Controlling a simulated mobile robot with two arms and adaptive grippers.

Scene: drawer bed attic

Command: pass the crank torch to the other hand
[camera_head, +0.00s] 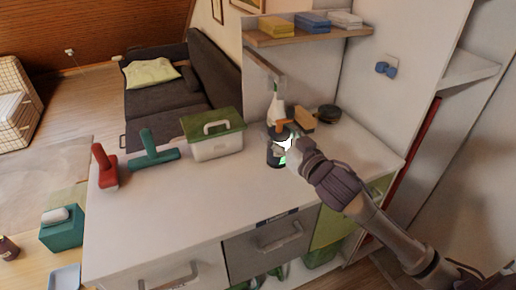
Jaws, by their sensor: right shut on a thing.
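My right gripper (289,146) reaches in from the lower right over the back right part of the white counter. It is shut on a dark upright object with an orange top and a bit of green low down, which looks like the crank torch (275,158). The gripper covers part of it, and a bright white patch shows at the grip. I cannot tell whether its base touches the counter. My left gripper is not in view.
The counter (205,195) is clear in front. A red tool (105,168), a teal tool (152,155) and a green-lidded box (215,146) stand on its left half. A spray bottle (275,106), wooden block (304,120) and dark round item (328,114) stand near the torch. A shelf (300,38) hangs above.

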